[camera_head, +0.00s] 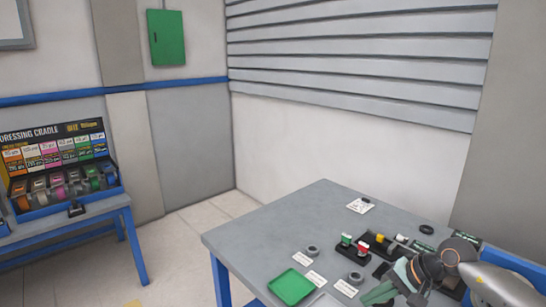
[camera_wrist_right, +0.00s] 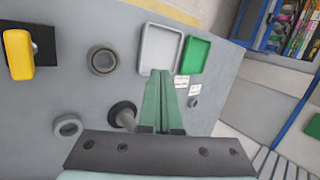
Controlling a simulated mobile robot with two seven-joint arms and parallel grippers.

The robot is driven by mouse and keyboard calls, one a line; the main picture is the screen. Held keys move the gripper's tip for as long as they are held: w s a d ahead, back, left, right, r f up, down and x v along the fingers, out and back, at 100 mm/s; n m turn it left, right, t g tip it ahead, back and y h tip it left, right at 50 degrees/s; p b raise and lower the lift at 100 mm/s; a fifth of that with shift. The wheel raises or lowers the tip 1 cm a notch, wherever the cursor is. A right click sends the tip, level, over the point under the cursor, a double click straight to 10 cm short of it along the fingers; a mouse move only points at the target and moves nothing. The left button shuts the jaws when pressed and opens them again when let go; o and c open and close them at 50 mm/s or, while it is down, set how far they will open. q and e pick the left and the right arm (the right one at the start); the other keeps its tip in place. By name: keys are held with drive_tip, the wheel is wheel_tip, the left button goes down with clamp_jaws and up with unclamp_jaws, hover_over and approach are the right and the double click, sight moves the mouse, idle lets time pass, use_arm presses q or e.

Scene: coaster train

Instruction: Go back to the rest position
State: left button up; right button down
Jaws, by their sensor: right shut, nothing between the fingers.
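My right gripper (camera_head: 374,296) is low at the right of the head view, over the near right part of the grey table (camera_head: 240,235). In the right wrist view its green fingers (camera_wrist_right: 160,76) are together with nothing between them. Their tips appear beside a grey tray (camera_wrist_right: 147,48) and a green tray (camera_wrist_right: 202,55). In the head view the green tray (camera_head: 292,286) lies to the left of the gripper. My left gripper is not in view.
Dark rings (camera_wrist_right: 102,60) and a knobbed dark part (camera_wrist_right: 122,113) lie near the fingers. A yellow piece (camera_wrist_right: 18,54) is at the wrist view's left. Red-and-white (camera_head: 362,247) and yellow-topped (camera_head: 380,238) parts stand on the table.

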drive_tip(key=s+a+m+t+y, duration=0.3)
drive_tip(key=a+m+y, duration=0.2)
drive_tip(key=a+m, duration=0.45)
drive_tip(key=s+a+m+t+y, duration=0.2)
drive_tip(key=s+a+m+y, duration=0.2)
drive_tip(key=a+m, duration=0.55)
drive_tip(key=s+d+f+n+h, duration=0.3)
drive_tip(key=s+f+n, duration=0.3)
drive_tip(key=n, duration=0.3)
drive_tip(key=s+d+f+n+h, duration=0.4)
drive_tip(key=s+f+n+h, duration=0.1)
drive_tip(key=f+n, duration=0.4)
drive_tip(key=s+d+f+n+h, duration=0.3)
drive_tip(key=s+f+n+h, duration=0.2)
drive_tip(key=s+f+n, duration=0.3)
drive_tip(key=n, duration=0.3)
drive_tip(key=shift+d+f, duration=0.25)
drive_tip(key=shift+d, duration=0.15)
drive_tip(key=shift+d, duration=0.1)
